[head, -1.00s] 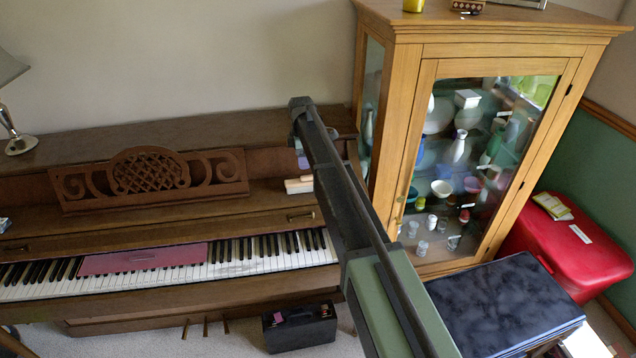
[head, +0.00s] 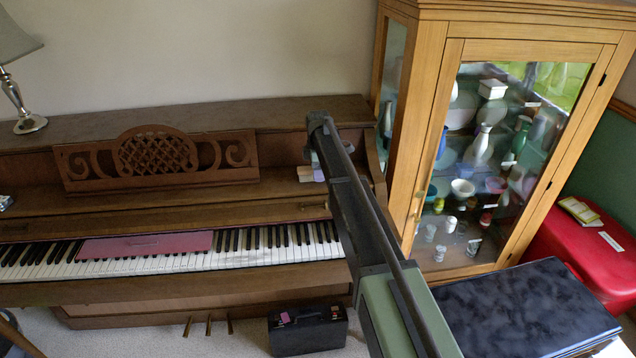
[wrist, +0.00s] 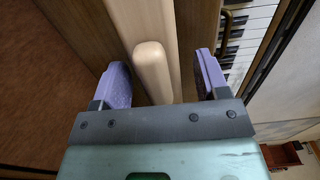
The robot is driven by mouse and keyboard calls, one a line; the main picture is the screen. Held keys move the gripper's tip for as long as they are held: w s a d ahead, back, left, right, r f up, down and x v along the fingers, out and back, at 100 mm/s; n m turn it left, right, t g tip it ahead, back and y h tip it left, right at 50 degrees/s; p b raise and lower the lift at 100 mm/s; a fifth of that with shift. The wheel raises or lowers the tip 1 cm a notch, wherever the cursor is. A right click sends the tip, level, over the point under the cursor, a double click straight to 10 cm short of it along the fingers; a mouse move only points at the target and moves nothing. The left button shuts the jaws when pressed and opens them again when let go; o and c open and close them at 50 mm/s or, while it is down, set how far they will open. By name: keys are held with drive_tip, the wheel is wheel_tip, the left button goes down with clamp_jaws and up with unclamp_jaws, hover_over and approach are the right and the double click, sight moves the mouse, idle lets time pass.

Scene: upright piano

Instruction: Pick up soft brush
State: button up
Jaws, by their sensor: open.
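The soft brush (head: 305,174) shows as a small pale wooden piece on the right end of the brown upright piano, under the end of my arm. In the wrist view its pale, rounded wooden part (wrist: 153,72) lies between my two purple fingers, with a gap on each side. Its bristles cannot be made out. My gripper (wrist: 162,80) is open and empty, close above the brush. In the head view my gripper (head: 317,165) is partly hidden by my arm.
The piano's carved music stand (head: 155,158) is left of the brush, with keys (head: 270,239) in front. A glass-fronted wooden cabinet (head: 453,55) stands close on the right. A black case (head: 308,330) is on the floor.

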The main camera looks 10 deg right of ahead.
drive_tip(key=c, duration=1.1)
drive_tip(key=shift+r+p, duration=0.15)
drive_tip(key=shift+p, duration=0.2)
wheel_tip(320, 180, up, 20)
drive_tip(key=p, duration=1.9)
drive_tip(key=shift+p, duration=0.4)
